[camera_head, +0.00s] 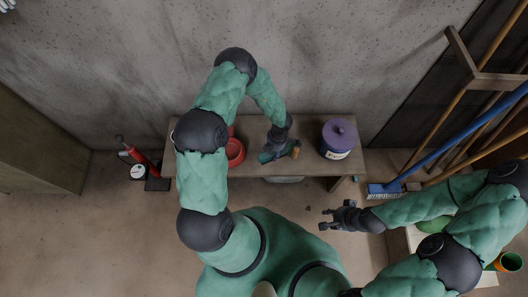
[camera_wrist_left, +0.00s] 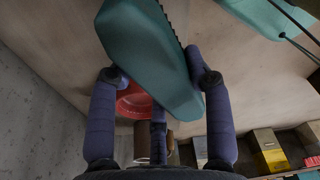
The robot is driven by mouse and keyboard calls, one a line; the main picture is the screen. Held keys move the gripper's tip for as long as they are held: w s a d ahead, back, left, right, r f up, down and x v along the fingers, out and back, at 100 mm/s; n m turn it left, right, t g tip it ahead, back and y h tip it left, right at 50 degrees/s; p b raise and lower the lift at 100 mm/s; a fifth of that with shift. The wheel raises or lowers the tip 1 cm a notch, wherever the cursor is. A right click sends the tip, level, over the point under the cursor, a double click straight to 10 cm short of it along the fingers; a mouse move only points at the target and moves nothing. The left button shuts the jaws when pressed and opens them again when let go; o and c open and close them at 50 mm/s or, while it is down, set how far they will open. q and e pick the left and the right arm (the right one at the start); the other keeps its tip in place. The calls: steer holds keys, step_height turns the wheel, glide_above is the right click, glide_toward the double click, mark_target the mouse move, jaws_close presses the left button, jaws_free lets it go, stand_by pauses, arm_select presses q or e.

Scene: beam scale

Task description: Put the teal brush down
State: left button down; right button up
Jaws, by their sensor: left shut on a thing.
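The teal brush (camera_wrist_left: 150,55) fills the upper middle of the left wrist view, with a dark serrated edge along one side. My left gripper (camera_wrist_left: 155,80) is shut on it, with a finger on either side. In the head view, my left gripper (camera_head: 277,150) is over the wooden bench (camera_head: 310,168), between a red bowl and a purple tub. The brush shows there as a small teal piece (camera_head: 265,157), partly hidden by the gripper. I cannot tell whether it touches the bench. My right gripper (camera_head: 328,218) looks open and empty, in front of the bench.
The red bowl (camera_head: 236,152) is left of the brush, partly behind my arm. The lidded purple tub (camera_head: 338,138) stands at the right of the bench. A small orange-brown thing (camera_head: 295,152) is beside the gripper. A blue broom (camera_head: 430,155) leans at the right.

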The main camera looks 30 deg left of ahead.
arm_select(q)
steer(key=a+f+b, duration=0.1)
steer(key=f, duration=0.1)
steer(key=w+a+f, duration=0.1)
steer(key=a+f, duration=0.1)
steer(key=w+a+f+b, duration=0.1)
steer(key=a+f, duration=0.1)
steer(key=shift+w+b, duration=0.25)
steer(key=shift+b, duration=0.05)
step_height(320, 180, down, 4)
steer(key=shift+w+a+r+b, duration=0.1)
steer(key=shift+w+r+b, duration=0.1)
steer(key=shift+b, duration=0.9)
steer(key=shift+r, duration=0.1)
steer(key=shift+s, duration=0.1)
steer(key=c, duration=0.5)
jaws_free()
steer(key=shift+c, duration=0.2)
